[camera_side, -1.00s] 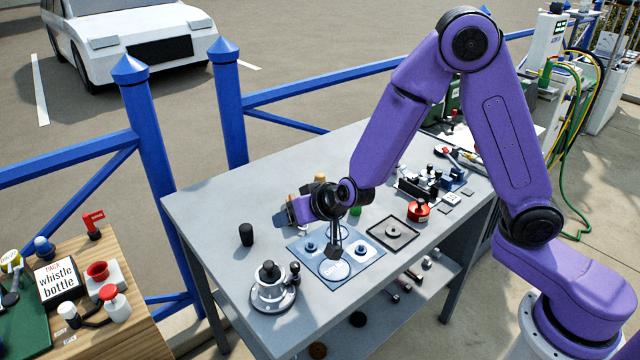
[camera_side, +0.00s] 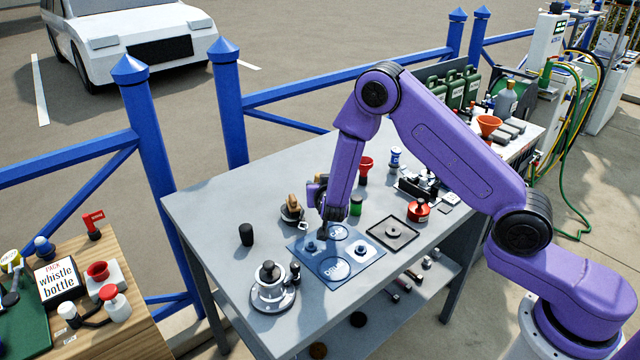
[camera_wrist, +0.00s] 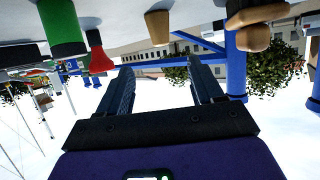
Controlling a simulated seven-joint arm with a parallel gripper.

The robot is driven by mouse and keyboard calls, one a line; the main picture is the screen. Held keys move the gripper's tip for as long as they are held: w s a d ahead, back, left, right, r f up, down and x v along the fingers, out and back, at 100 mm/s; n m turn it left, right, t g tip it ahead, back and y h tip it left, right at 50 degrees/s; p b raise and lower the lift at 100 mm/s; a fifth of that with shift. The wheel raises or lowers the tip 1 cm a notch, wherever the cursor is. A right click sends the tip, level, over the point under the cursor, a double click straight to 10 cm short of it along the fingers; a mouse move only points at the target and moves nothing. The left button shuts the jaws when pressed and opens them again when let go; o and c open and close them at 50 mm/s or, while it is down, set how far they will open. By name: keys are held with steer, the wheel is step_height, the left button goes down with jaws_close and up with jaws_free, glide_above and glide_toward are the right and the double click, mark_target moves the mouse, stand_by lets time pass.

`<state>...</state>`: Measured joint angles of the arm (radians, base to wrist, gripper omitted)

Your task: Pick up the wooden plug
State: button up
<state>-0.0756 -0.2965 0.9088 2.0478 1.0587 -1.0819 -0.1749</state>
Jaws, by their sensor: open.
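A tan, tapered plug (camera_wrist: 158,27), which looks like the wooden plug, stands in the wrist view at top centre, beyond the fingertips. In the side view it is mostly hidden by my gripper (camera_side: 320,205), which is low over the back of the blue mat. In the wrist view my gripper (camera_wrist: 160,78) has its two dark fingers apart with nothing between them. The plug is apart from both fingers.
A tan-topped object on a dark base (camera_side: 292,209) is left of my gripper. The blue mat (camera_side: 345,270) lies in front; the left tabletop is mostly clear.

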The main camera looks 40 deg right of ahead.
steer(key=x, duration=1)
steer(key=shift+w+d, duration=0.1)
steer(key=shift+w, duration=0.05)
steer(key=shift+r, duration=0.1)
steer(key=c, duration=1.1)
